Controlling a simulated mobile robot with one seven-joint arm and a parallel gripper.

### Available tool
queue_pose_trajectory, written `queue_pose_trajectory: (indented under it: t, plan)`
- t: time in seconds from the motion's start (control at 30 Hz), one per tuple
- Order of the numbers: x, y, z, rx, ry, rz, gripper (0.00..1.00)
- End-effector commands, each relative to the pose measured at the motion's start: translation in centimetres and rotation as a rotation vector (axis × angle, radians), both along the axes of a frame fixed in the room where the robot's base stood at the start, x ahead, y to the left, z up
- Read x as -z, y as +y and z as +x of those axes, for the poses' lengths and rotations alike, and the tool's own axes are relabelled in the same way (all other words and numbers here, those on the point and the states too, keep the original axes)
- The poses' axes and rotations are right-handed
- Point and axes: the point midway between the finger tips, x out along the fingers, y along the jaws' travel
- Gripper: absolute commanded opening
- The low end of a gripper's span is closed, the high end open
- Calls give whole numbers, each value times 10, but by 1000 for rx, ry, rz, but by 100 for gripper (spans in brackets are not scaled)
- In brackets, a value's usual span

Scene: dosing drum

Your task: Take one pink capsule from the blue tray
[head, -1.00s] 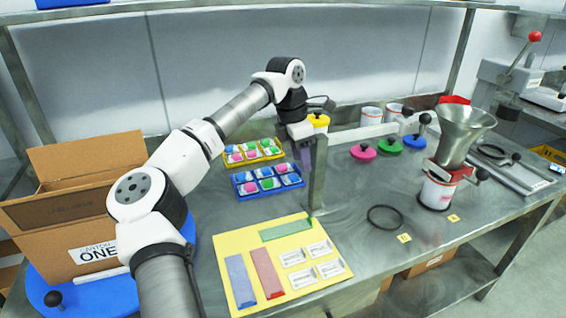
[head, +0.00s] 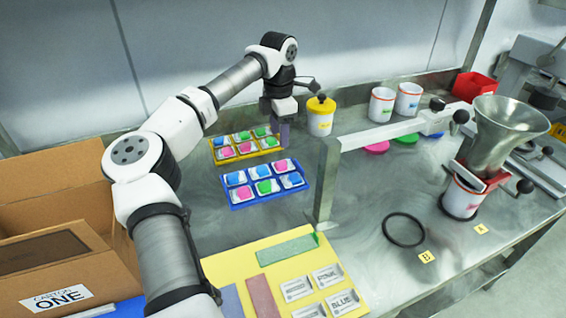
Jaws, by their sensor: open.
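The blue tray (head: 271,201) lies on the steel bench and holds several small colored capsules in white-lined pockets. One pink capsule (head: 281,165) is in its back right pocket and another pink capsule (head: 240,195) is in its front left pocket. The others in it are blue and green. My gripper (head: 284,138) is open and points down behind the blue tray, near the right end of the yellow tray (head: 246,158). No capsule shows between its fingers, though they are small and partly hard to make out.
A metal post with an arm (head: 326,180) stands right of the blue tray. A yellow-lidded jar (head: 320,117) is close to the right of my gripper. A yellow mat (head: 230,268) with cards lies in front. A carton (head: 60,230) is at the left. Bench between tray and mat is clear.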

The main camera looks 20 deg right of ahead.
Motion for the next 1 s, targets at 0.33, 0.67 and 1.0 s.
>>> queue_pose_trajectory:
  t: [0.33, 0.67, 1.0]
  plan:
    - [46, 0, -1, 1, 1, -1, 48]
    - [86, 3, -5, 1, 4, -2, 48]
    - [100, 4, -5, 2, 2, 0, 48]
